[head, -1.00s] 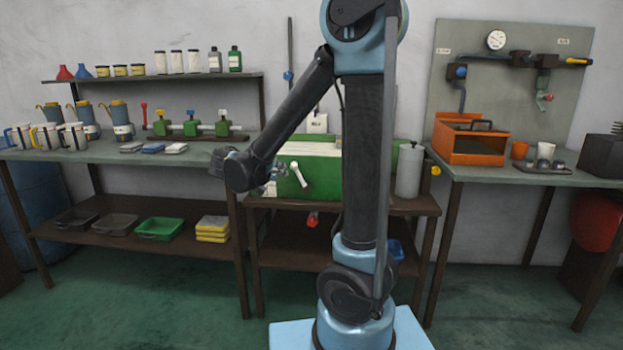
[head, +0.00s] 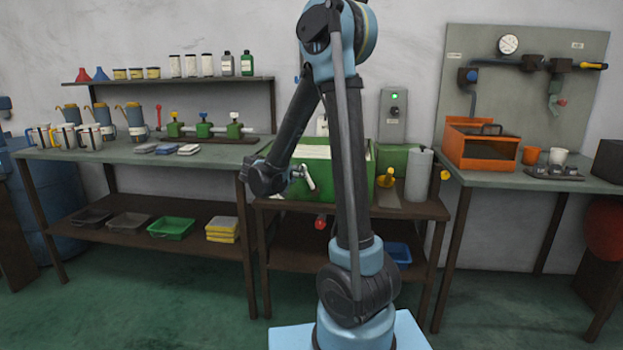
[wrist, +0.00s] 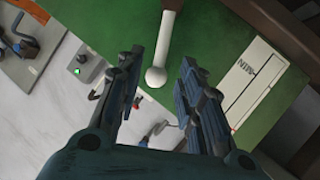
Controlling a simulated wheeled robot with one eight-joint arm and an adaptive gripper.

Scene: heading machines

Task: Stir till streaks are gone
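A green tank (head: 330,172) with a pale top stands on the middle bench. A white handle (head: 306,178) with a round end projects at its front; the handle also shows in the wrist view (wrist: 168,35). My gripper (wrist: 160,82) is open and empty. In the wrist view the handle's round end appears between the two fingertips, with gaps on both sides; I cannot tell its depth from them. In the head view my wrist is left of the handle, and the fingers are not clearly seen. The liquid and any streaks are not visible.
A grey control box (head: 393,115) with a green light is behind the tank. The left bench (head: 210,152) holds mugs and a valve rack; an orange bin (head: 480,145) sits on the right bench.

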